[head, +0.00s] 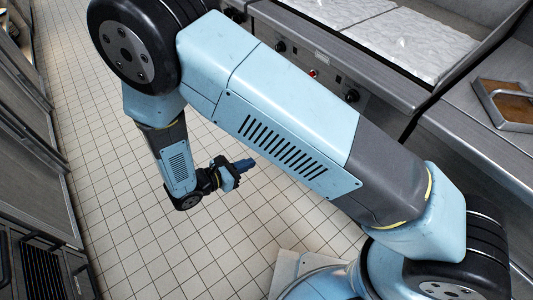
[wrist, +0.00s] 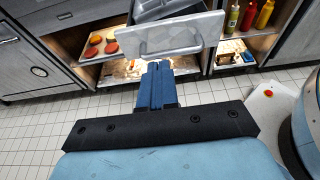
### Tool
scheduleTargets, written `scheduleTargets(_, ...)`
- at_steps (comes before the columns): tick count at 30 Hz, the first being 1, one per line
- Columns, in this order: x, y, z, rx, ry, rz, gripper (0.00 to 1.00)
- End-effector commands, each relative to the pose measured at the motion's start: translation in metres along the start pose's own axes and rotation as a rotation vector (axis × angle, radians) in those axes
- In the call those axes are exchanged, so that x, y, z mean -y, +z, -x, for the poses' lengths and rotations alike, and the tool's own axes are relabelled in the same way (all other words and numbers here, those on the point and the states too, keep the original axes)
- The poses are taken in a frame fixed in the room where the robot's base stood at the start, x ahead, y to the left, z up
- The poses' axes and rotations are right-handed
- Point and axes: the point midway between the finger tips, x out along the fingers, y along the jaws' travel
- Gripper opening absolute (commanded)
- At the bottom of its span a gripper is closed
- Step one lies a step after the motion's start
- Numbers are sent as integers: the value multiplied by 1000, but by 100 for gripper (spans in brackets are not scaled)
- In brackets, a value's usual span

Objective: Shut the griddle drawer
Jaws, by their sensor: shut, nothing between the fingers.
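In the wrist view an open drawer with a pale metal front (wrist: 172,36) sticks out from the counter, and a dark interior shows behind the front. I take it for the griddle drawer. My gripper (wrist: 157,68) is shut and empty, its blue fingers pointing toward the lower edge of the drawer front. A gap or contact between fingertips and drawer cannot be told. In the head view my gripper (head: 247,165) hangs over the tiled floor, fingers pointing right. The griddle (head: 400,37) is at the upper right with knobs on its front; the drawer is hidden behind my arm there.
In the wrist view a shelf with round patties (wrist: 98,46) is left of the drawer. Sauce bottles (wrist: 248,16) stand in a compartment on the right. A metal tray (head: 510,104) lies on the right counter. The tiled floor (head: 110,150) is clear; cabinets (head: 30,150) line the left.

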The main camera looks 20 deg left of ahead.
Motion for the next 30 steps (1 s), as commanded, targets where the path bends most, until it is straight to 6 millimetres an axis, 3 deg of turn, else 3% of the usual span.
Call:
scheduleTargets(21, 1, 6, -113, 0, -5, -1, 0)
scheduleTargets(30, 0, 12, -133, -1, -2, -2, 0)
